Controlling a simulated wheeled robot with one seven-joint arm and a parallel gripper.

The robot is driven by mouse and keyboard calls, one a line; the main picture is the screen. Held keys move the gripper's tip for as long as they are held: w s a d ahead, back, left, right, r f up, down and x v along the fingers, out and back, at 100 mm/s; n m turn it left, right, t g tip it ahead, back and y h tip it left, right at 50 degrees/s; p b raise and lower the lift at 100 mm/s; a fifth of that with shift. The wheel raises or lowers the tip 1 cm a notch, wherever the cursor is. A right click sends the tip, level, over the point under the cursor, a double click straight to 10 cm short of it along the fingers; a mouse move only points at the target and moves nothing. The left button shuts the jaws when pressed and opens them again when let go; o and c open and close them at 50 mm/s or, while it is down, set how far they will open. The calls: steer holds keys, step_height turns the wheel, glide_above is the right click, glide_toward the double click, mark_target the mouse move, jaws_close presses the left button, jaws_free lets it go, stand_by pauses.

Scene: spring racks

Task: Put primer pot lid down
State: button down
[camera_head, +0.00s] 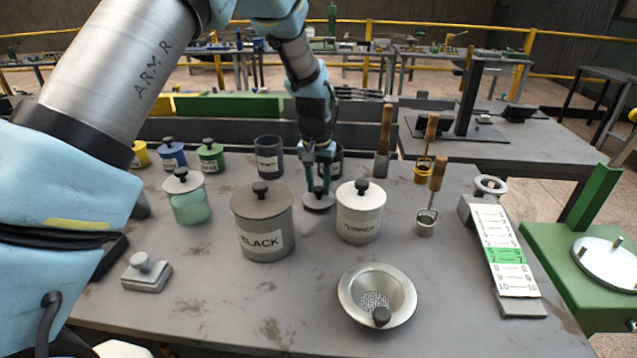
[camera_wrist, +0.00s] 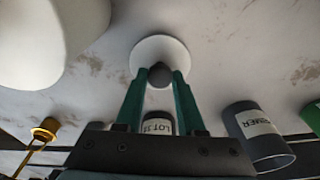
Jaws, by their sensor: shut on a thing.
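My gripper (camera_head: 318,184) points down with its teal fingers shut on the dark knob of the primer pot lid (camera_head: 319,203). The lid is a pale round disc, level, at or just above the grey table; I cannot tell whether it touches. In the wrist view the lid (camera_wrist: 160,52) shows pale beyond the fingertips (camera_wrist: 160,76), knob between them. The primer pot (camera_head: 269,158) is a dark, lidless cup behind and left of the lid; its PRIMER label shows in the wrist view (camera_wrist: 258,135).
The grey BLACK pot (camera_head: 263,225) stands close left of the lid, and a pale lidded pot (camera_head: 359,220) close right. A second dark pot (camera_head: 338,162) is partly hidden behind my gripper. A metal strainer bowl (camera_head: 349,296) sits in front. Bare table (camera_head: 230,310) lies front left.

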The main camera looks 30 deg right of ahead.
mark_target(316, 202)
steer(key=shift+f, duration=0.25)
steer(key=shift+f, duration=0.2)
steer(key=c, duration=0.5)
jaws_free()
steer(key=shift+r, duration=0.1)
steer(key=r+b, duration=0.1)
steer(key=r, duration=0.3)
steer(key=r+b, duration=0.1)
steer(key=r, duration=0.3)
steer(key=s+a+r+b, duration=0.1)
steer(key=r, duration=0.3)
steer(key=shift+r, duration=0.1)
steer(key=shift+w+a, duration=0.1)
